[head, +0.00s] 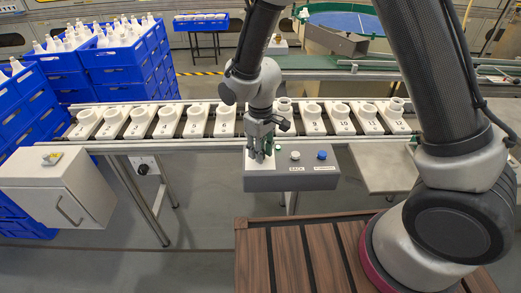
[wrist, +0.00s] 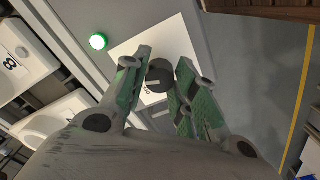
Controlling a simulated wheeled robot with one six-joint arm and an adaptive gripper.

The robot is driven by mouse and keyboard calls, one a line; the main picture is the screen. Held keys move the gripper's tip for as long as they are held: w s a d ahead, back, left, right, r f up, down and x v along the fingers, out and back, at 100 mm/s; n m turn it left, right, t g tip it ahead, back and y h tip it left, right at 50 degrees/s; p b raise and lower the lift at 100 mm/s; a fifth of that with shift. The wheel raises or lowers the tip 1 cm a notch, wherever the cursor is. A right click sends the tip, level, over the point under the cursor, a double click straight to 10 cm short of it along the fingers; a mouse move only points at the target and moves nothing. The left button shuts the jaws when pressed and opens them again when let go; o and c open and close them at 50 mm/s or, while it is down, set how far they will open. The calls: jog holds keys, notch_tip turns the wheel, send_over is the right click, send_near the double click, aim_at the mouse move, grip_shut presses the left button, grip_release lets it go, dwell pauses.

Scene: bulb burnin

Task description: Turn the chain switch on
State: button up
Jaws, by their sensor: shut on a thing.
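In the wrist view a dark round switch knob (wrist: 158,74) with a lighter bar across it sits on a white plate (wrist: 185,42). In the head view my gripper (head: 261,153) points down at the left end of the grey control box (head: 290,182) and hides the knob there. Which way the knob is set I cannot tell for sure. A green lamp (wrist: 98,41) beside the plate looks bright.
The box also carries a white button (head: 295,155) and a blue button (head: 322,155). Behind it runs a conveyor with numbered white holders (head: 194,122). A white cabinet (head: 55,190) stands left. Another black knob (head: 143,169) sits below the conveyor. Blue crates (head: 125,65) stand behind.

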jog(key=m, duration=0.3)
jog(key=shift+s, duration=0.1)
jog(key=o, duration=1)
jog(key=r, duration=0.1)
jog(key=w+r, duration=0.1)
jog(key=r, duration=0.2)
jog(key=shift+w+a+r, duration=0.15)
jog(key=shift+a+r, duration=0.15)
jog(key=shift+a, duration=0.05)
jog(key=shift+o, duration=0.3)
notch_tip(320, 180, up, 7)
jog(key=s, duration=0.1)
jog(key=shift+s+d, duration=0.15)
jog(key=shift+d, duration=0.3)
jog(key=shift+a+r, duration=0.1)
jog(key=shift+r, duration=0.1)
